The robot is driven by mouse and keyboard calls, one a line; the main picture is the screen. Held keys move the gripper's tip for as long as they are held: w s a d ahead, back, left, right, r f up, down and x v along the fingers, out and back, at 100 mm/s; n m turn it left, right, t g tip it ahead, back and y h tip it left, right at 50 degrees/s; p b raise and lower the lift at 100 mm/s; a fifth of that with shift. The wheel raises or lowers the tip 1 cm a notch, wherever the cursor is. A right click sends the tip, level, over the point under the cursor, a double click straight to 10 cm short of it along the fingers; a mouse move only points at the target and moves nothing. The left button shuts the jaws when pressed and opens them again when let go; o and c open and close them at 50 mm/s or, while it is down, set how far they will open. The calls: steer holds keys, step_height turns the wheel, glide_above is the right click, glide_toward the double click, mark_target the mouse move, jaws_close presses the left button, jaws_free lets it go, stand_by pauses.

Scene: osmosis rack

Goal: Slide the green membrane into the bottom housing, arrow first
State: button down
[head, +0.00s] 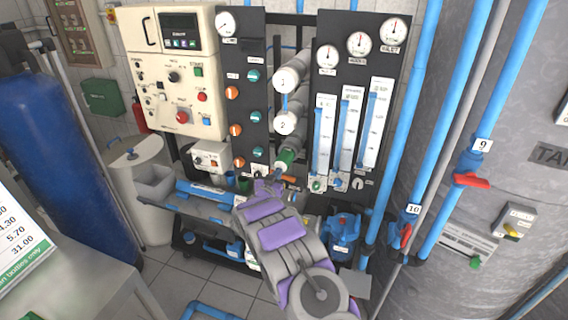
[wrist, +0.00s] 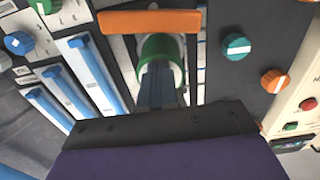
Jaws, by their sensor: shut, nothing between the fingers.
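The green membrane (head: 287,156) shows as a green end at the mouth of the bottom housing, below the white caps marked 1 (head: 287,80) and 2 (head: 285,122). In the wrist view its green ring (wrist: 151,46) sits around a pale end, straight beyond my fingers. My gripper (head: 279,180) is shut and empty, just in front of and below the green end; the fingers (wrist: 158,80) cover part of it. I cannot tell whether they touch it. The arrow and most of the bottom housing are hidden.
Flow meters (head: 347,125) and gauges (head: 358,43) stand right of the housings, a panel of orange and teal knobs (head: 232,92) left. An orange bar (wrist: 150,22) crosses above the green ring in the wrist view. Blue pipes (head: 412,120) stand at right; a grey tray (head: 155,182) is left.

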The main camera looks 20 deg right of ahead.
steer(key=shift+p+x, duration=0.45)
steer(key=shift+x, duration=1.4)
steer(key=shift+w+d+f, duration=0.1)
steer(key=shift+w+d, duration=0.15)
steer(key=shift+w, duration=0.05)
steer(key=p+v, duration=0.1)
steer(key=v, duration=0.7)
